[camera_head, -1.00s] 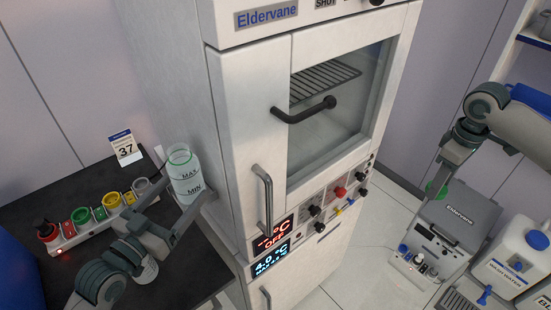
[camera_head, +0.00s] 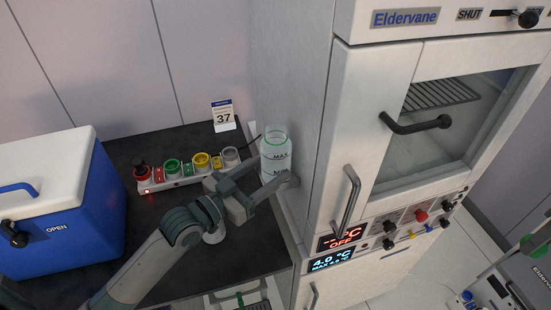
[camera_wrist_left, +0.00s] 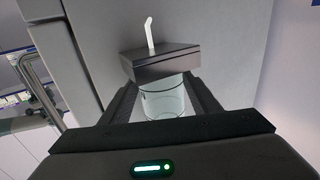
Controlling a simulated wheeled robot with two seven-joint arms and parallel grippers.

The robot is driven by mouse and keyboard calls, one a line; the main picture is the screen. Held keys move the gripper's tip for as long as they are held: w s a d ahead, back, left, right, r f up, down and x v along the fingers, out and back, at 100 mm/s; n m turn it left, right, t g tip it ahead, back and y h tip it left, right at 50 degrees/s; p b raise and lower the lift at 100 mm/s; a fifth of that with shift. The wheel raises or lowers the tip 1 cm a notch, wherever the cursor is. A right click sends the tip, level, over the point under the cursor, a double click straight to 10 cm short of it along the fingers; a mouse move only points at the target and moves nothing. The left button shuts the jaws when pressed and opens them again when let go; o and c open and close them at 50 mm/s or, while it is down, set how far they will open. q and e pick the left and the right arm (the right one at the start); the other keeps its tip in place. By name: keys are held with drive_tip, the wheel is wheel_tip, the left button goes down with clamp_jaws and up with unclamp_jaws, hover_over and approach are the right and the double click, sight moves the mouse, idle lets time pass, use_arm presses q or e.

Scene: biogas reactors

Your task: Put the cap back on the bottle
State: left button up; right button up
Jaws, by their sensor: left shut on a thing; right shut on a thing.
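The clear bottle (camera_head: 275,156), with MAX and MIN marks and a green ring at its open neck, is upright beside the tall cabinet. My left gripper (camera_head: 262,182) is shut around its lower part, which hides its base; I cannot tell whether it touches the table. In the left wrist view the bottle (camera_wrist_left: 165,101) sits between the fingers. A green piece, seemingly the cap (camera_head: 527,243), shows at the right edge, by a sliver of my right gripper (camera_head: 541,231), shut on it; most of that arm is out of frame.
The black table (camera_head: 118,150) carries a rack (camera_head: 188,178) with coloured holders, a card marked 37 (camera_head: 223,115) and a blue cool box (camera_head: 60,215). The Eldervane cabinet (camera_head: 300,110) with door handles stands close right of the bottle. A grey machine (camera_head: 527,275) is lower right.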

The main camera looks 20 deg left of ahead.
sight(264, 161)
use_arm(q)
drive_tip(key=shift+r, duration=0.15)
